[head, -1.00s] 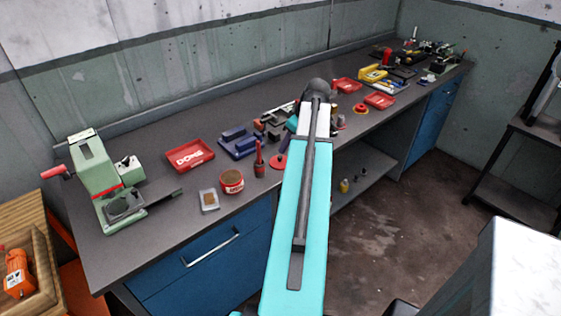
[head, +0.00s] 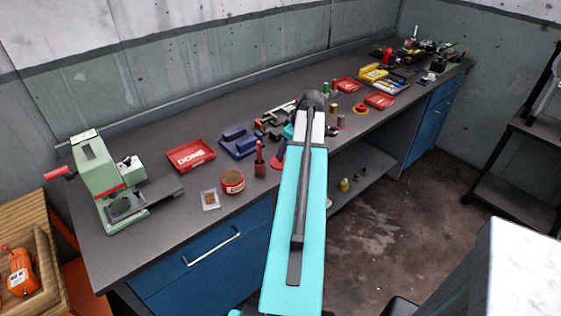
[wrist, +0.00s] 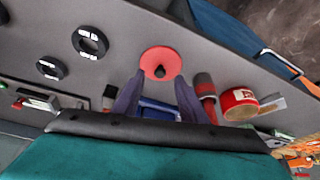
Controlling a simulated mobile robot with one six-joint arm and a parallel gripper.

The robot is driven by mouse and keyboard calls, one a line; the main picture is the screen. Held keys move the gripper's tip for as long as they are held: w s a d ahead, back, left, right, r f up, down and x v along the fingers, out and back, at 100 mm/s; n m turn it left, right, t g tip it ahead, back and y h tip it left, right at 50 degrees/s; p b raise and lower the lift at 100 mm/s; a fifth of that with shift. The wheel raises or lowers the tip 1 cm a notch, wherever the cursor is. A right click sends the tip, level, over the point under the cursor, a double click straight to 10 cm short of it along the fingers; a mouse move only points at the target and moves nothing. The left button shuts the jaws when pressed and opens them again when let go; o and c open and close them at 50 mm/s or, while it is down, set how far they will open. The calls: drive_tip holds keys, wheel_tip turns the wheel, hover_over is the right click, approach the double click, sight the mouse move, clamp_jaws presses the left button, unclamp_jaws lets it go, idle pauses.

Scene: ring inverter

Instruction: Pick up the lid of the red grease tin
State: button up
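The red grease tin (head: 232,181) stands open on the bench, with brownish contents showing. It also shows at the right in the wrist view (wrist: 238,106). Its lid, a flat red disc with a dark knob (wrist: 161,62), lies on the bench apart from the tin. In the head view my arm hides most of the lid (head: 279,157). My gripper (wrist: 158,78) is open and empty, its two fingers pointing at the lid, with the tips near the lid's near edge. Whether they touch it I cannot tell. In the head view my arm hides the gripper.
A dark red handled brush or bottle (wrist: 204,88) stands between the lid and the tin, close to one finger. A blue block (wrist: 158,108) lies behind the fingers. Two black rings (wrist: 90,41) lie to the left. A red tray (head: 190,156) and green press (head: 100,170) are farther left.

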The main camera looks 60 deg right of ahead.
drive_tip(key=shift+p+x, duration=0.65)
drive_tip(key=shift+x, duration=1.2)
drive_tip(key=shift+c, duration=0.2)
clamp_jaws()
